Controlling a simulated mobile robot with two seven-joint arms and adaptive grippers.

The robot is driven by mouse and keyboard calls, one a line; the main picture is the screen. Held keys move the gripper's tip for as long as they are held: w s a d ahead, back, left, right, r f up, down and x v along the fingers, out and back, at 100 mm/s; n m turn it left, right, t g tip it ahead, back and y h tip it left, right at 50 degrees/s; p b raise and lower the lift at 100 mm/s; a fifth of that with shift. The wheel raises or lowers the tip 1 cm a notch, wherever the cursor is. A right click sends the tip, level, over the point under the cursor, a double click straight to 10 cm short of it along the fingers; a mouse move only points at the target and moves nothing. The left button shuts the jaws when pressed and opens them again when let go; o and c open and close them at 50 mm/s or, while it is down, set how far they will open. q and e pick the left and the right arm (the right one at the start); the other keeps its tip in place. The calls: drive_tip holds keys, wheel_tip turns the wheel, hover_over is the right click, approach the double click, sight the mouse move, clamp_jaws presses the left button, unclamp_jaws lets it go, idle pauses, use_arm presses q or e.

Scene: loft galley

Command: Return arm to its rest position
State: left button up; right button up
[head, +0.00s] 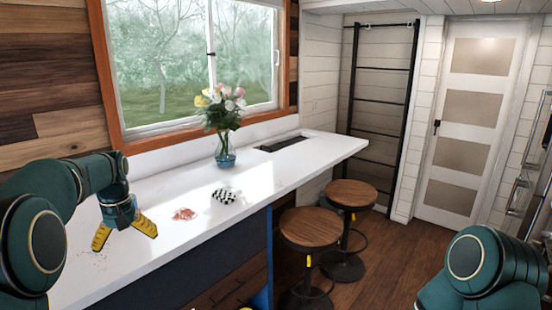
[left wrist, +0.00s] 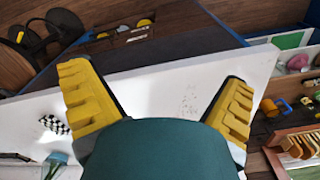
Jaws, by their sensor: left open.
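My left gripper (head: 124,232) is over the near left part of the white counter (head: 270,178), its yellow fingers spread apart and pointing down. In the left wrist view the two yellow fingers (left wrist: 160,100) stand wide apart with nothing between them but the counter top and its front edge. My left arm comes in from the left edge of the head view, bent at the elbow. Part of my right arm shows at the lower right of the head view, but its gripper is out of view.
A pink item (head: 185,214), a black-and-white checkered item (head: 224,196) and a glass vase of flowers (head: 225,150) stand on the counter right of the left gripper. Two stools (head: 309,228) stand before it. In the left wrist view, several small items and a wooden rack (left wrist: 296,148) lie at right.

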use_arm(q)
drive_tip(key=s+d+f+m+b, duration=0.1)
drive_tip(key=d+f, duration=0.2)
drive_tip(key=f, duration=0.5)
drive_tip(key=s+d+f+h+b, duration=0.1)
drive_tip(key=d+f, duration=0.3)
drive_tip(key=f, duration=0.4)
drive_tip(key=s+d+f+m+b, duration=0.1)
drive_tip(key=s+d+f, duration=0.15)
drive_tip(key=f, duration=0.65)
drive_tip(key=s+d+f+m+t+h+b, duration=0.1)
drive_tip(key=s+d+f+h, duration=0.1)
drive_tip(key=s+d+f, duration=0.95)
drive_tip(key=s+d, duration=0.1)
drive_tip(key=s, duration=0.2)
drive_tip(key=s+d+f+t+h+b, duration=0.1)
drive_tip(key=s+d+f, duration=0.2)
drive_tip(key=s+d, duration=0.1)
drive_tip(key=shift+s+f+m, duration=0.3)
drive_tip(key=shift+s+f, duration=0.05)
drive_tip(key=shift+s, duration=0.35)
use_arm(e)
wheel_tip(320, 180, down, 6)
drive_tip(key=s, duration=0.1)
